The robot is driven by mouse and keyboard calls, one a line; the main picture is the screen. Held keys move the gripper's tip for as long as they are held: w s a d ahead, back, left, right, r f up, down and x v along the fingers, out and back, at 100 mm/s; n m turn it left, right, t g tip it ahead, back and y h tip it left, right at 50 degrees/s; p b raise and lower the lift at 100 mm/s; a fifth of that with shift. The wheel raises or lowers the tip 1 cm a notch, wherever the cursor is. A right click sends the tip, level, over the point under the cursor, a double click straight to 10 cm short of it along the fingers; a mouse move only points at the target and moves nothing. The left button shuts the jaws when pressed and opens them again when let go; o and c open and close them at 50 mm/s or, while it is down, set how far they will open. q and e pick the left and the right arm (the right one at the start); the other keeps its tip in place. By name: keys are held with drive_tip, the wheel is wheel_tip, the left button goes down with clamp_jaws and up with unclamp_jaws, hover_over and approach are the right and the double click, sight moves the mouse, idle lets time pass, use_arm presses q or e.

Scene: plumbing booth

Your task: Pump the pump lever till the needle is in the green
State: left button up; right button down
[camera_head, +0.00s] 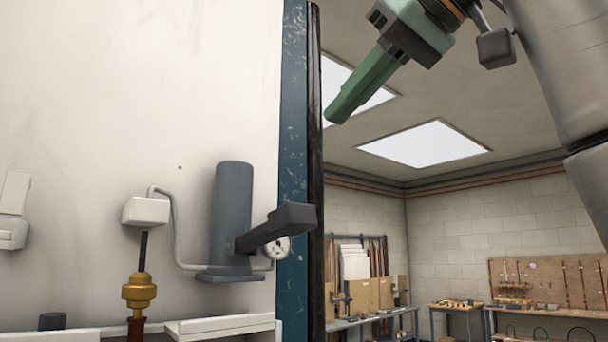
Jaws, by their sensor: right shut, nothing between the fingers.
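The pump is a grey upright cylinder (232,210) on the white wall panel. Its dark lever (275,228) sticks out from the cylinder to the right and a little upward. A round white gauge (277,247) sits just below the lever and is partly hidden by it. The needle and any green zone are too small to tell. My right gripper (338,115), with green fingers, is up at the top, above and to the right of the lever and apart from it. It is shut and empty. My left gripper is not in view.
A thin pipe (172,232) runs from a white box (146,212) to the pump. A brass fitting (139,291) stands lower left, near a white ledge (222,326). A blue post (293,150) edges the panel. Workbenches (466,307) stand far behind at right.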

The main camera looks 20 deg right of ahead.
idle(0.3)
hover_over(303, 204)
drive_tip(key=w, duration=0.2)
drive_tip(key=f, duration=0.4)
drive_tip(key=shift+s+a+f, duration=0.1)
drive_tip(key=shift+s+f, duration=0.15)
drive_tip(key=shift+f, duration=0.45)
drive_tip(key=shift+s+f, duration=0.3)
drive_tip(key=shift+f, duration=0.3)
drive_tip(key=shift+s+f, duration=0.2)
drive_tip(key=shift+f, duration=0.65)
drive_tip(key=shift+f, duration=0.1)
